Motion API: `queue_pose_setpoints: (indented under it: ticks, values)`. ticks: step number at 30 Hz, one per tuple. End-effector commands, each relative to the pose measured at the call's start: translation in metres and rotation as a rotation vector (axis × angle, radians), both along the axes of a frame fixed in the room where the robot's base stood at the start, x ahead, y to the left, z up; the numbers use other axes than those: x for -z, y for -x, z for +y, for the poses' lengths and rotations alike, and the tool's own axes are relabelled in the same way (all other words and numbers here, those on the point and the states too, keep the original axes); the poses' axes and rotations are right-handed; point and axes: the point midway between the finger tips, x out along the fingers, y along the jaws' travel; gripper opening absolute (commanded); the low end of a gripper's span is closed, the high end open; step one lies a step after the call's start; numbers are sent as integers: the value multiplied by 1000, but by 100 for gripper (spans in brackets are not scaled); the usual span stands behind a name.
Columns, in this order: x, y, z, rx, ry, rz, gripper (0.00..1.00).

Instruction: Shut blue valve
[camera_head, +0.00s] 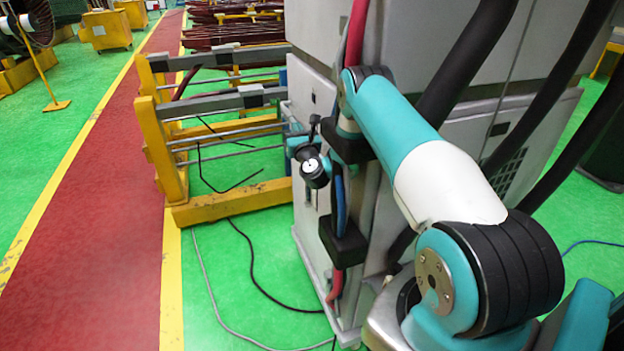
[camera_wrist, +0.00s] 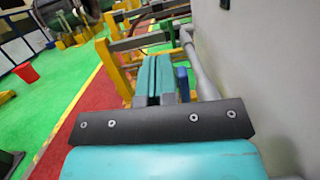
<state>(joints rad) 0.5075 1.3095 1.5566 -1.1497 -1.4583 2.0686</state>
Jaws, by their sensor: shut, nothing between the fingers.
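My gripper (camera_wrist: 155,78) shows in the wrist view with its two teal fingers together and nothing between them. A small blue part (camera_wrist: 182,82), likely the blue valve, shows just right of the fingers and is partly hidden behind the dark bar of my gripper. A grey rod (camera_wrist: 198,66) slants beside it along the cabinet wall. I cannot tell whether the fingers touch the blue part. In the head view, my arm reaches along the cabinet's left side; my fingers and the valve cannot be made out clearly there.
A tall grey cabinet (camera_head: 312,110) stands close beside my arm, with red and blue hoses on its side. A yellow frame with grey bars (camera_head: 225,212) stands to its left. Cables lie on the green floor. The red walkway (camera_head: 110,220) is clear.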

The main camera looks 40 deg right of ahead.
Motion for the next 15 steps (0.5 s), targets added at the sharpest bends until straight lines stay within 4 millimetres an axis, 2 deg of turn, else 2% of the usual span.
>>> queue_pose_setpoints:
  ticks: [1,15]
  values:
    - [19,4,3,-4,-4,15,0]
    - [24,27,12,-4,0,15,0]
